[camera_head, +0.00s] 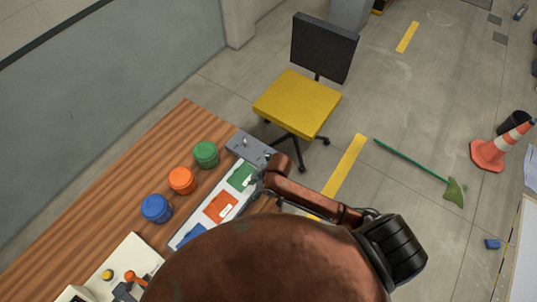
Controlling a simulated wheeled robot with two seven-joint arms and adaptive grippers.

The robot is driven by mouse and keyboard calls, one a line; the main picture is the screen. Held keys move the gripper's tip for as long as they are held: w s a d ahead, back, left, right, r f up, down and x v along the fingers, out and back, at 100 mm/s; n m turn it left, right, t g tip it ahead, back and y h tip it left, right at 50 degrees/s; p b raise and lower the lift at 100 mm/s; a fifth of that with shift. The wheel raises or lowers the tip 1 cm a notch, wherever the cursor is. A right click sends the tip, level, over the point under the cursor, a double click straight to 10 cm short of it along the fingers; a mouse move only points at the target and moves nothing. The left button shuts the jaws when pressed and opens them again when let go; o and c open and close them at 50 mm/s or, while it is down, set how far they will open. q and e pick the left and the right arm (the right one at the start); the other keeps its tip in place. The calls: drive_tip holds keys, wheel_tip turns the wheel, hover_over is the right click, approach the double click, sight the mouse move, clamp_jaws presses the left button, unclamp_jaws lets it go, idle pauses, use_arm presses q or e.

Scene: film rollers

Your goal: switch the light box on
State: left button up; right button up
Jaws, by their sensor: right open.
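A long pale panel (188,232) with green, orange and blue patches lies along the right edge of the wooden table; it looks like the light box. A grey box (240,146) with a small knob or switch on top is at its far end. Whether the switch is on or off is too small to tell. My right gripper (258,186) is open, close to the right edge of the panel by the green patch and just in front of the grey box. Its fingers are small and partly hidden; contact cannot be told. My left gripper is out of view.
Green (205,154), orange (182,180) and blue (156,208) round containers stand on the table (95,225) left of the panel. A pale device with an orange handle (137,278) is at the near end. A yellow chair (297,102) stands beyond the table's far end.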

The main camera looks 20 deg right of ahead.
drive_tip(key=w+n, duration=0.2)
drive_tip(key=g, duration=0.1)
drive_tip(key=shift+w+a+r+n, duration=0.15)
drive_tip(key=shift+w+a+n, duration=0.1)
drive_tip(key=shift+w+n, duration=0.15)
drive_tip(key=w+d, duration=0.1)
drive_tip(key=w+n+h, duration=0.1)
drive_tip(key=w+d+n, duration=0.1)
drive_tip(key=shift+d+r+g+h, duration=0.3)
drive_tip(key=shift+d+g, duration=0.05)
drive_tip(key=shift+g, duration=0.05)
wheel_tip(320, 180, up, 5)
drive_tip(key=n+h, duration=0.2)
hover_over(269, 156)
drive_tip(key=shift+a+r+g+p, duration=0.1)
drive_tip(key=shift+g+p, duration=0.2)
drive_tip(key=shift+g, duration=0.1)
drive_tip(key=shift+f, duration=3.8)
drive_tip(key=shift+c, duration=0.5)
drive_tip(key=c, duration=1.1)
drive_tip(key=shift+o, duration=0.2)
